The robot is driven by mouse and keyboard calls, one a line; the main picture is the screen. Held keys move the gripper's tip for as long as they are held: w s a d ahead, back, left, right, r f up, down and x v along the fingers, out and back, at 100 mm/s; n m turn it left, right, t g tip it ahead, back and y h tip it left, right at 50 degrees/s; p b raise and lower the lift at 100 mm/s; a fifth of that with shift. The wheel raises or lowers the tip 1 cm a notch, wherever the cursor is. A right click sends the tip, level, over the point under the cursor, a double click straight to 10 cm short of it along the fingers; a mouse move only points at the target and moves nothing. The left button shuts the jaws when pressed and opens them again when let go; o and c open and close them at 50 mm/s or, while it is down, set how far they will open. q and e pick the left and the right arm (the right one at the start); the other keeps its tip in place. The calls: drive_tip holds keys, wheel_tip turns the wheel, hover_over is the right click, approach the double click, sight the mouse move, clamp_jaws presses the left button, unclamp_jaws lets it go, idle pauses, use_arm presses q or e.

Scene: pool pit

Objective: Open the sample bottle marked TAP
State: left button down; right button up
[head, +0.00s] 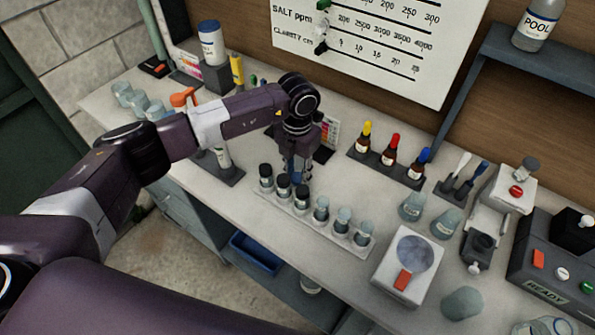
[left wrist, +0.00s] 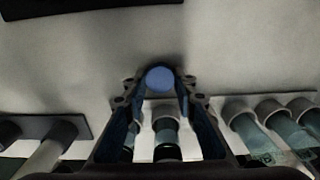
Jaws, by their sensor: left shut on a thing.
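My left gripper (head: 300,172) points down just behind the front vial rack. In the left wrist view its two fingers (left wrist: 160,82) are closed on a round blue thing (left wrist: 160,77) that looks like a cap. Whether a bottle is under it cannot be seen. I can read no TAP label in either view. A clear bottle marked POOL (head: 538,26) stands on the wall shelf at the top right. My right gripper is not in view.
The vial rack (head: 351,247) holds several vials, some black-capped, close in front of the gripper. Dropper bottles (head: 390,151), flasks (head: 412,207) and a device with a round plate (head: 412,253) stand to the right. Bare bench lies between rack and droppers.

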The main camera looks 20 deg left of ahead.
use_arm(q)
drive_tip(key=shift+f, duration=0.2)
drive_tip(key=c, duration=1.6)
unclamp_jaws()
drive_tip(key=shift+r, duration=0.1)
